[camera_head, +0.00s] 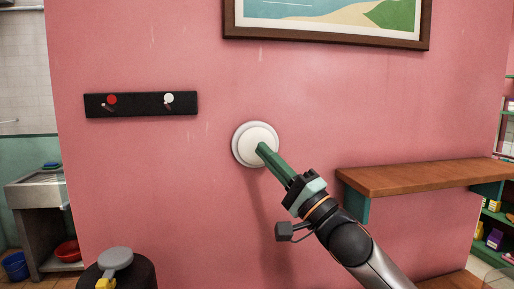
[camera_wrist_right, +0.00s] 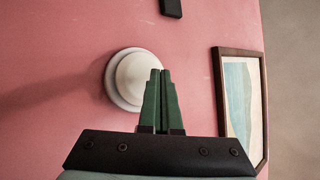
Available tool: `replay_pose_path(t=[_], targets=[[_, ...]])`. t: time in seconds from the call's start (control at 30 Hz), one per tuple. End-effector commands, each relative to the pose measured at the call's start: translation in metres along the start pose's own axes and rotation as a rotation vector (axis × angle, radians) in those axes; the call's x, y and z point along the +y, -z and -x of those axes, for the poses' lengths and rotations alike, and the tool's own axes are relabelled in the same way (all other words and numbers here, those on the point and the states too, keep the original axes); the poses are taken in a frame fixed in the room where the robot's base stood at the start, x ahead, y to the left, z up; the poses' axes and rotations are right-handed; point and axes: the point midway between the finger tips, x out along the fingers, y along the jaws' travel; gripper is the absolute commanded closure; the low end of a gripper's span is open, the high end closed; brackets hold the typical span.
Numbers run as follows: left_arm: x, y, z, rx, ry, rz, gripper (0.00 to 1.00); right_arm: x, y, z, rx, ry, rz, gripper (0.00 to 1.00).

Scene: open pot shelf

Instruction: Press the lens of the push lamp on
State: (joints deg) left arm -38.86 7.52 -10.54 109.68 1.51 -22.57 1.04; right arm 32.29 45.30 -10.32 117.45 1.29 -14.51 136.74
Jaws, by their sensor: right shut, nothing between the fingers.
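The push lamp (camera_head: 241,146) is a round white disc with a raised lens, fixed to the pink wall near the middle of the head view. It also shows in the right wrist view (camera_wrist_right: 124,83), left of the fingers. My right gripper (camera_head: 261,148) has green fingers, shut together with nothing between them. In the head view its tips overlap the lens. In the right wrist view the fingertips (camera_wrist_right: 160,72) lie over the lens's right edge; I cannot tell if they touch it. The lens shows no clear glow. My left gripper is not in view.
A black rail (camera_head: 141,104) with a red and a white knob is on the wall at left. A framed picture (camera_head: 325,38) hangs above the lamp. A wooden shelf (camera_head: 420,176) juts out at right. A dark round stand (camera_head: 133,277) is at lower left.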

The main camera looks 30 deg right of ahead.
Motion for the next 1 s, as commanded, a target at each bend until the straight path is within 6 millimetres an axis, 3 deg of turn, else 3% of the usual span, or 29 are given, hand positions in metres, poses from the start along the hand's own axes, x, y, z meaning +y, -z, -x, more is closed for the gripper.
replay_pose_path(t=[1.0], targets=[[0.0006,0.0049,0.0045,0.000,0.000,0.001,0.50,0.0046,0.0046,-0.0063,0.000,0.000,0.000,1.00]])
